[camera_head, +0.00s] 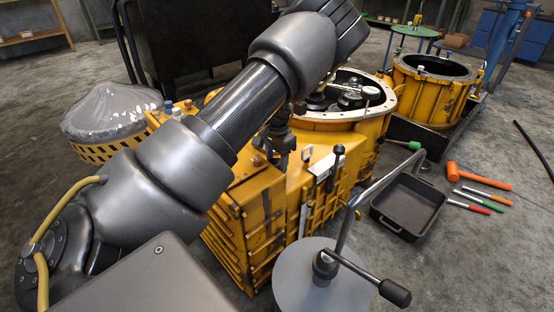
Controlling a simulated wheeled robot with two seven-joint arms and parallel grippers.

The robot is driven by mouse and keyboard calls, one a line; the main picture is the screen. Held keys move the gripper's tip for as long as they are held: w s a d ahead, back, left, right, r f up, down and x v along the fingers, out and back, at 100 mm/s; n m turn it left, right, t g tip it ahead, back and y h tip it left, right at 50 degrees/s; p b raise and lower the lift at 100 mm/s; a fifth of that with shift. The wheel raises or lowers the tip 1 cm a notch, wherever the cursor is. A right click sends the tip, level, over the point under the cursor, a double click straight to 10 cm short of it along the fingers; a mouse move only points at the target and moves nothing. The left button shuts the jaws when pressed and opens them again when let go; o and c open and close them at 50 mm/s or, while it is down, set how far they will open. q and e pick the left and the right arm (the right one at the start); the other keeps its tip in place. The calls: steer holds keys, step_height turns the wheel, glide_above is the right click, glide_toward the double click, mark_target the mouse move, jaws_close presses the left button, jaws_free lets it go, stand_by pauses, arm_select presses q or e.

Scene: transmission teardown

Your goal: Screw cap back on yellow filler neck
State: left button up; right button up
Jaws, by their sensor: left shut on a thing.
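The large yellow transmission housing (268,215) stands in the middle, with its round opening facing up at the back. My left arm crosses in front of it from the lower left. My left gripper (279,152) points down over the housing's top, close in front of the opening's pale rim. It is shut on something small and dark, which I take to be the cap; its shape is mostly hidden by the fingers. I cannot make out the filler neck clearly, nor whether the cap touches it. My right gripper is not in view.
A grey round plate (320,285) with a bent rod and black handle stands at the front. A black tray (408,207), an orange mallet (478,178) and several hand tools lie right. Another yellow housing (432,90) stands behind. A plastic-covered part (108,112) is at left.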

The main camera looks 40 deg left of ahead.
arm_select(q)
steer(key=shift+f+b, duration=0.3)
steer(key=shift+f, duration=0.5)
steer(key=shift+r+m+p, duration=0.25)
steer(key=shift+m+p, duration=0.65)
steer(key=shift+m, duration=0.2)
steer(key=shift+f+m+p, duration=0.1)
steer(key=shift+m+p, duration=0.45)
steer(key=shift+m, duration=0.65)
steer(key=shift+f+m, duration=0.15)
steer(key=shift+m, duration=0.15)
